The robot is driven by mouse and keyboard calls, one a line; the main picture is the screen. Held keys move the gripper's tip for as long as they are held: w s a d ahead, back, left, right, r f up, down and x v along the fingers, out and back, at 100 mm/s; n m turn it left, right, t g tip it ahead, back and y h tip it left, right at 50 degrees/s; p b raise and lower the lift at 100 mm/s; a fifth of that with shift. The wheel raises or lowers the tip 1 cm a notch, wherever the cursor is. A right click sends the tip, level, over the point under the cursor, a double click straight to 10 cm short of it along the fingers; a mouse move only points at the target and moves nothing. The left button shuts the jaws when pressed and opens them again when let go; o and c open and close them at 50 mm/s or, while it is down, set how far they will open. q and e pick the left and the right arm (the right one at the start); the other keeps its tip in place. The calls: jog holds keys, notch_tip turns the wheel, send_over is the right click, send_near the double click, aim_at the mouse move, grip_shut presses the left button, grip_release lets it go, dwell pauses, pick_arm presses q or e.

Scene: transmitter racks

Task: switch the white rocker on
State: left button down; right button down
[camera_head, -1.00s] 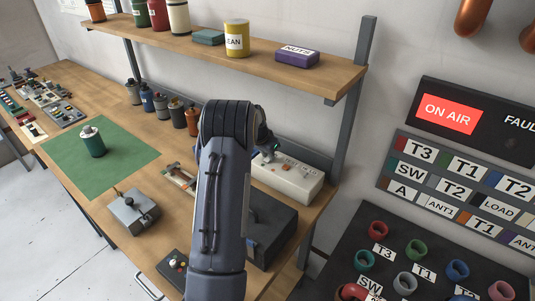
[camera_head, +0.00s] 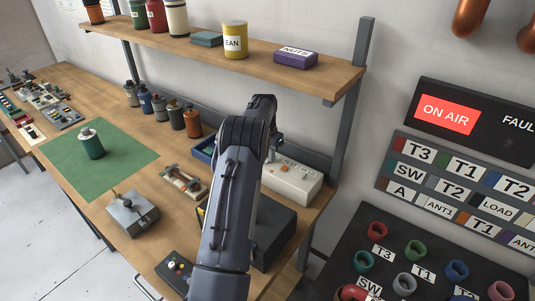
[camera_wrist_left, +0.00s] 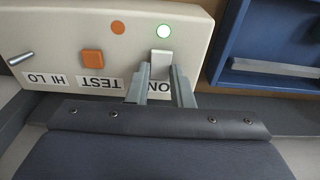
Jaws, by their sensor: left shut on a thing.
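The white rocker (camera_wrist_left: 161,62) sits on the face of a cream-coloured box (camera_wrist_left: 40,30), above a partly hidden label that reads ON. My forearm hides the rocker there. My right gripper is not in view.
An orange rocker (camera_wrist_left: 93,61) labelled TEST and a metal lever (camera_wrist_left: 21,58) labelled HI LO share the box. A blue tray (camera_wrist_left: 270,45) lies beside it. A shelf (camera_head: 215,48) hangs above the bench. A grey metal box (camera_head: 132,215) stands nearer.

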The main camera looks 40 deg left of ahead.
pick_arm(q)
jog(key=c, duration=1.3)
grip_release()
jog(key=r, duration=0.2)
jog(key=r+b, duration=0.1)
jog(key=r, duration=0.4)
jog(key=shift+s+r+b, duration=0.35)
jog(key=shift+s+r, duration=0.05)
jog(key=shift+f, duration=0.1)
